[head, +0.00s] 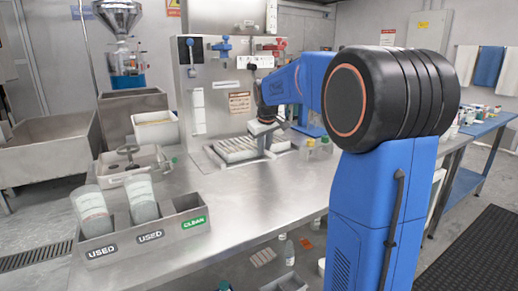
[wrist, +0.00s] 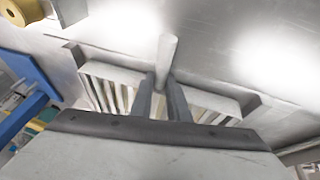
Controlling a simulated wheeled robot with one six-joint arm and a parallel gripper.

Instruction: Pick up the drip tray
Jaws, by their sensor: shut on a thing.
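The drip tray (head: 232,150) is a pale slatted grille in a shallow metal recess on the steel counter, below the grinder's back panel. In the wrist view its slats (wrist: 98,88) spread to both sides of my fingers. A pale round upright handle (wrist: 168,52) rises at the tray. My gripper (wrist: 162,80) has its two dark fingers on either side of this handle, shut on it. In the head view my gripper (head: 265,130) is over the right part of the tray. The fingers' contact and the tray's underside are hidden, so I cannot tell whether the tray is lifted.
A grey holder (head: 150,240) with sections marked used and clean, holding two pale containers, stands at the front left. Small bottles (head: 318,146) stand right of the tray. The panel (head: 205,90) with levers rises behind. The middle of the counter (head: 265,190) is clear.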

